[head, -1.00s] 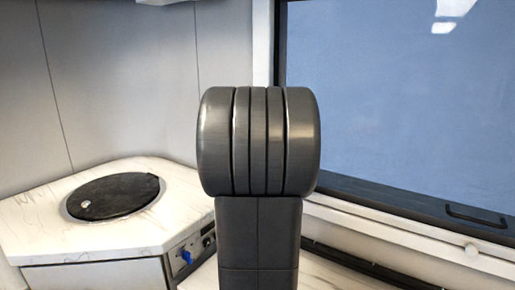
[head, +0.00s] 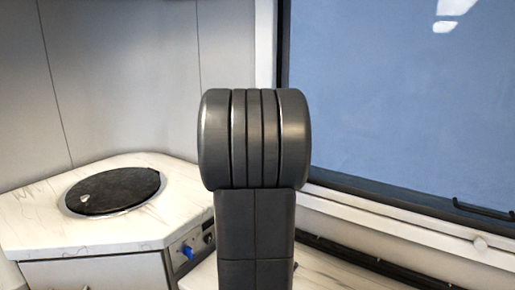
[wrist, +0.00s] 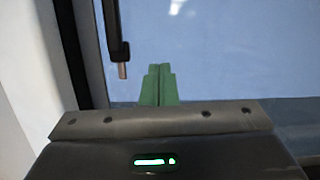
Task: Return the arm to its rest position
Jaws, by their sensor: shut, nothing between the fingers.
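My gripper (wrist: 160,85) shows in the wrist view as two green fingers pressed together, shut with nothing between them. Behind the fingers is a blue window pane (wrist: 215,50), with its dark frame (wrist: 88,50) to the left. In the head view my dark grey arm stands upright in the middle and hides part of the counter and wall behind it. The gripper itself does not show in the head view.
A white marble-patterned counter (head: 40,225) with a round black lid (head: 113,191) is at left. A blue knob (head: 187,252) is on its front panel. The large window (head: 400,90) fills the right, with a white sill (head: 400,224) below. A dark handle (wrist: 117,40) hangs near the fingers in the wrist view.

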